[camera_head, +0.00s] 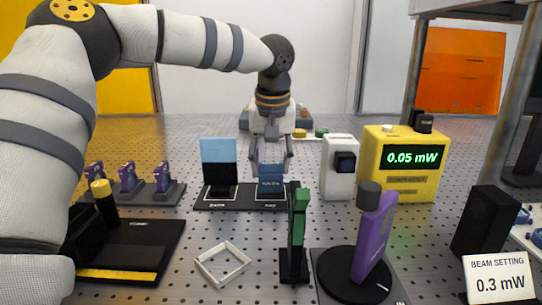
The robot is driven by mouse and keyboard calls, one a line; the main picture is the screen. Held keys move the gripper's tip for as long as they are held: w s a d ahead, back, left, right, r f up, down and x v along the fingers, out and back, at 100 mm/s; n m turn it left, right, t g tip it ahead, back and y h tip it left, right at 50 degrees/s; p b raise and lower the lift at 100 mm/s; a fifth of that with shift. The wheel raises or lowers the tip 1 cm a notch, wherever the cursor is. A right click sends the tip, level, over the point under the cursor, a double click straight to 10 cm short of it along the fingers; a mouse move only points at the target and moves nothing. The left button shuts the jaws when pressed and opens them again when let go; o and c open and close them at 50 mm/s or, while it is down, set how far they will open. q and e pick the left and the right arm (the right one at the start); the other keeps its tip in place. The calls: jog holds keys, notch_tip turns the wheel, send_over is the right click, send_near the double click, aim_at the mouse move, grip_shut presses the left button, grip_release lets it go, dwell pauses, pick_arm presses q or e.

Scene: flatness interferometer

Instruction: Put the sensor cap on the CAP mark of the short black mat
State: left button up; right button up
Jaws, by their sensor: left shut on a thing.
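The short black mat (240,204) lies on the perforated table near the middle, with small pale lettering along its front edge. My left gripper (271,167) points down over the mat's right part. Its fingers straddle a dark blue block (271,184) with pale lettering, which appears to be the sensor cap, and are shut on it. The block is at the mat's right mark; I cannot tell whether it touches the mat. The mark's lettering is too small to read surely. A taller light blue and black piece (219,160) stands on the mat's left part. My right gripper is not in view.
A white box with a black front piece (338,165) and a yellow meter reading 0.05 mW (400,185) stand right of the mat. In front are a green post (298,225), a purple holder (374,235) and a white frame (222,264). Purple pieces (127,178) stand at left.

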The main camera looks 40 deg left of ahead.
pick_arm(q)
jog(key=shift+f, duration=0.35)
dwell(0.6)
jog(key=o, duration=1)
jog(key=shift+r, duration=3.5)
